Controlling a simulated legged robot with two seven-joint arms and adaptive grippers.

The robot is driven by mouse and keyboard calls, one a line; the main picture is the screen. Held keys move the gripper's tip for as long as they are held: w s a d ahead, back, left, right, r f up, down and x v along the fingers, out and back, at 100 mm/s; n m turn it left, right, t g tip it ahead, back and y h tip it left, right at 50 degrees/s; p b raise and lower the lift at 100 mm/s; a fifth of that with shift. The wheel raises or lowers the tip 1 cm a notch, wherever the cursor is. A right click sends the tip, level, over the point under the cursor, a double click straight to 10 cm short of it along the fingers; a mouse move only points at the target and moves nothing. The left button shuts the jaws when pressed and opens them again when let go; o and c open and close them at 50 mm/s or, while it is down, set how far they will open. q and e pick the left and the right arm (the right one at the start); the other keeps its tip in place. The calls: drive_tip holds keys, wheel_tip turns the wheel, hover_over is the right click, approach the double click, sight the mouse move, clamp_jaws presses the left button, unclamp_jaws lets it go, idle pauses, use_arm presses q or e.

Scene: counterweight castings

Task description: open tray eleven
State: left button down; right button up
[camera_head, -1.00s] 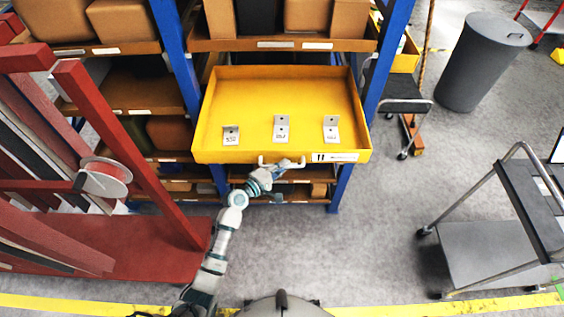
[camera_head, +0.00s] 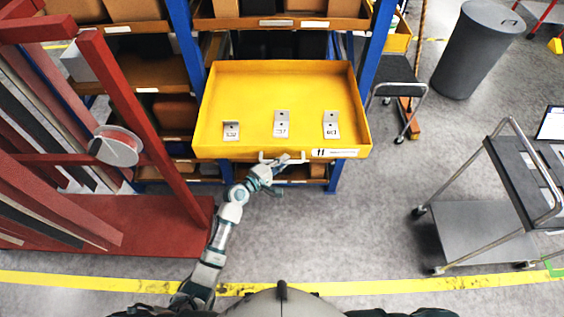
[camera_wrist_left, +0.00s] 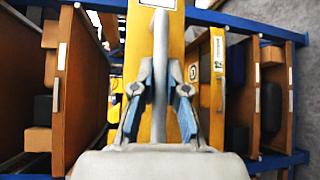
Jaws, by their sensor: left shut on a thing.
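Tray eleven is a yellow tray (camera_head: 250,85) with an "11" label on its front, at the centre of the head view. It stands pulled well out of the rack, its floor open to view. My left gripper (camera_head: 279,165) is shut on the pale handle at the tray's front. In the left wrist view the fingers (camera_wrist_left: 160,88) close on both sides of the handle bar (camera_wrist_left: 160,55). My right gripper is not in view.
The blue-post rack (camera_head: 187,60) holds boxes behind the tray. A red frame (camera_head: 130,120) with a spool (camera_head: 117,147) stands close left of my arm. A grey bin (camera_head: 478,50) and a trolley (camera_head: 480,235) stand at right.

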use_arm(q)
drive_tip(key=shift+s+d+f, duration=0.1)
drive_tip(key=shift+f, duration=0.1)
drive_tip(key=c, duration=1.2)
unclamp_jaws()
drive_tip(key=shift+w+d, duration=0.15)
drive_tip(key=shift+w, duration=0.1)
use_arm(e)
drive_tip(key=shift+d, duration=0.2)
use_arm(q)
drive_tip(key=v, duration=1.2)
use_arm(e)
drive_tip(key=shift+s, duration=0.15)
use_arm(q)
drive_tip(key=shift+f, duration=0.1)
